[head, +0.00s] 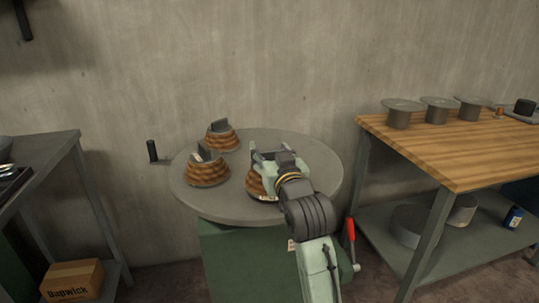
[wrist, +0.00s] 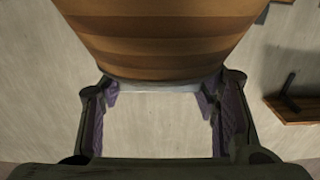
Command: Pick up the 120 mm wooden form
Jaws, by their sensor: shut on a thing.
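Three stepped, banded wooden forms are at the round grey table (head: 230,203). One form (head: 256,186) is under my gripper, on the right side of the table, and my arm hides most of it. My gripper (head: 273,158) is shut on this form. In the wrist view the banded form (wrist: 158,40) fills the top, its narrow end reaching between the fingers of my gripper (wrist: 160,95). A pale label shows low on the held form, too small to read. I cannot tell whether the form touches the table. The other forms stand at the left (head: 207,174) and back (head: 222,140), with grey pieces on top.
A wooden-topped workbench (head: 455,150) at right carries several grey flanged pieces (head: 398,113). A red-handled lever (head: 351,230) stands between it and the table. A metal bench (head: 45,150) is at left, with a cardboard box (head: 72,280) below. The table's front left is clear.

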